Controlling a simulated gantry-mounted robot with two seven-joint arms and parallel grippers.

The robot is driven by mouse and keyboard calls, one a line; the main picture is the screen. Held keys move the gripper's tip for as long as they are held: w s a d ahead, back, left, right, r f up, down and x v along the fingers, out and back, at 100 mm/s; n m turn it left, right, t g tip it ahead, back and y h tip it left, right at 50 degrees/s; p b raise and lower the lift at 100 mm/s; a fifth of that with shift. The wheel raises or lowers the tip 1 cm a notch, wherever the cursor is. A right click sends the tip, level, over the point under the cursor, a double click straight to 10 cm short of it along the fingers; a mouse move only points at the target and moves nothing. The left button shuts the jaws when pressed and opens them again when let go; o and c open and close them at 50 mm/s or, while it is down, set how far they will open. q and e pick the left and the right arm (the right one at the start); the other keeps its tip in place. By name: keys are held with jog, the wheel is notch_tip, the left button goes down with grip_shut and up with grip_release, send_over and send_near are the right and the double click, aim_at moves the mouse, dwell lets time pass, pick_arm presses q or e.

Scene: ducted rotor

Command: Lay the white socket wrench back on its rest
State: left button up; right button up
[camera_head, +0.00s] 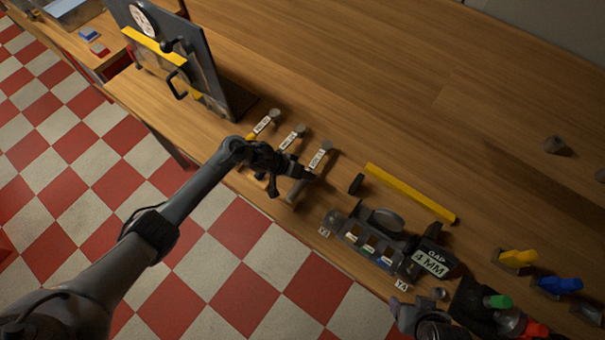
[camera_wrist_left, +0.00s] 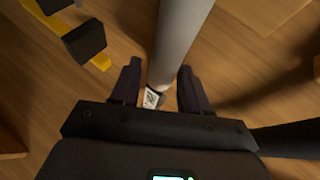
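Three socket wrenches lie side by side near the table's front edge, with white labels by their upper ends. The rightmost, a pale grey-white wrench (camera_head: 297,190), is at my left gripper (camera_head: 312,176). In the left wrist view its pale round shaft (camera_wrist_left: 175,40) runs between the two fingers of the left gripper (camera_wrist_left: 160,82). A narrow gap shows on the left side of the shaft, so the fingers look open around it. A small black-and-white label (camera_wrist_left: 151,98) shows below the shaft. Whether the wrench touches its rest is hidden by the gripper.
A yellow bar (camera_head: 410,193) lies to the right, with a dark block (camera_head: 356,184) near its left end. An upright dark panel (camera_head: 205,75) stands left. The back table is mostly clear.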

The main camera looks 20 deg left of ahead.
pick_arm(q)
jog(key=shift+o, duration=1.1)
jog(key=shift+f, duration=0.1)
jog(key=shift+s, duration=0.1)
